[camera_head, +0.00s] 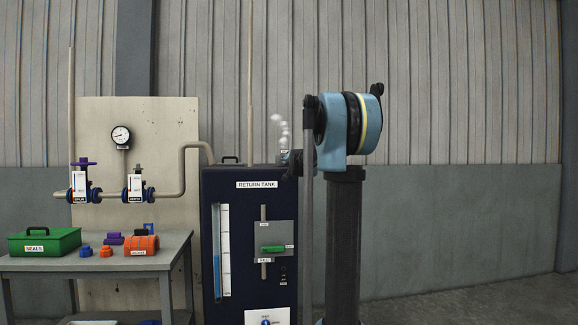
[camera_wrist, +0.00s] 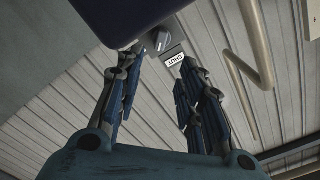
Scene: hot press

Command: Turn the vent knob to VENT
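In the wrist view, a small grey knob (camera_wrist: 162,42) sits at the edge of a dark box, beside a white label (camera_wrist: 174,59) that appears to read SHUT. My gripper (camera_wrist: 158,65) is open, its fingers apart on either side of the view. The knob shows beyond and between the fingertips, and nothing is held. I cannot tell whether a finger touches it. In the head view, the dark blue return tank (camera_head: 237,240) stands at the centre, with white puffs (camera_head: 279,124) above its top right corner.
A pipe (camera_head: 187,150) with valves and a gauge (camera_head: 121,135) runs along a board towards the tank. The floor at the right is clear.

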